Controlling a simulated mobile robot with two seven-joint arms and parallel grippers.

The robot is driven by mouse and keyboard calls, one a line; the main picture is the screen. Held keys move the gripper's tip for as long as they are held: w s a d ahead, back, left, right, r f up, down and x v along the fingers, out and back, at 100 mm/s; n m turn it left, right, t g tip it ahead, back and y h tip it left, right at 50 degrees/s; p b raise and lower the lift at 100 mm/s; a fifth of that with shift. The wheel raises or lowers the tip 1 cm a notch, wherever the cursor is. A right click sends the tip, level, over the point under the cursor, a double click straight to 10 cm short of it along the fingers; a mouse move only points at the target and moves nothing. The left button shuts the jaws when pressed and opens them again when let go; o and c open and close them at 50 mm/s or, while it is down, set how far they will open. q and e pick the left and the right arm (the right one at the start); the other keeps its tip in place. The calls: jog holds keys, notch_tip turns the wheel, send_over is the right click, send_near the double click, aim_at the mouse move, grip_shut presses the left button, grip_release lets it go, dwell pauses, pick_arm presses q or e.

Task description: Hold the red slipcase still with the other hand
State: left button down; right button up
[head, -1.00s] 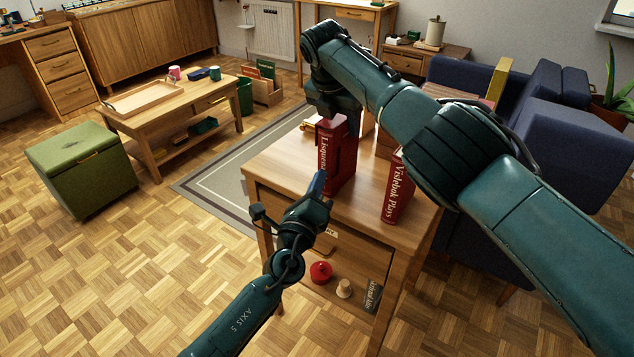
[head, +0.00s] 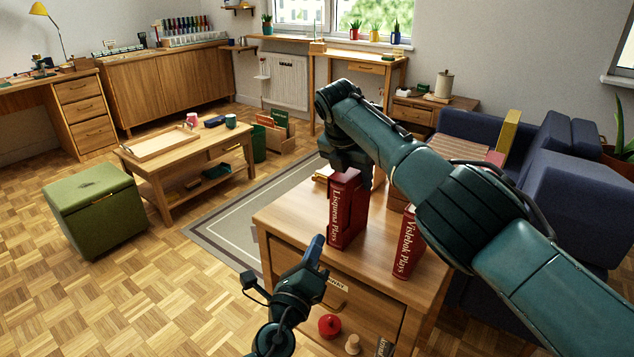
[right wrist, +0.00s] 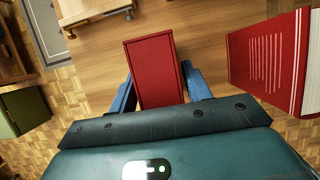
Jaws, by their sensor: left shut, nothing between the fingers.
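The red slipcase lettered "Lisqueau Plays" (head: 341,217) stands upright on the small wooden cabinet. My right gripper (right wrist: 160,82) comes down over it from above, with one blue finger against each side, so it is shut on the slipcase. In the head view the right fingers are mostly hidden behind the slipcase and the arm. My left gripper (head: 316,246) is shut and empty, its blue tip pointing up in front of the cabinet, just left of the slipcase's lower edge. It seems apart from the slipcase, but I cannot tell the gap.
A second red volume, "Vislebok Plays" (head: 408,244), stands to the right on the cabinet top (head: 290,218). A red knob-like object (head: 329,325) shows low in the cabinet. A blue sofa (head: 575,165) stands behind right. Open floor lies to the left.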

jog(key=o, duration=0.3)
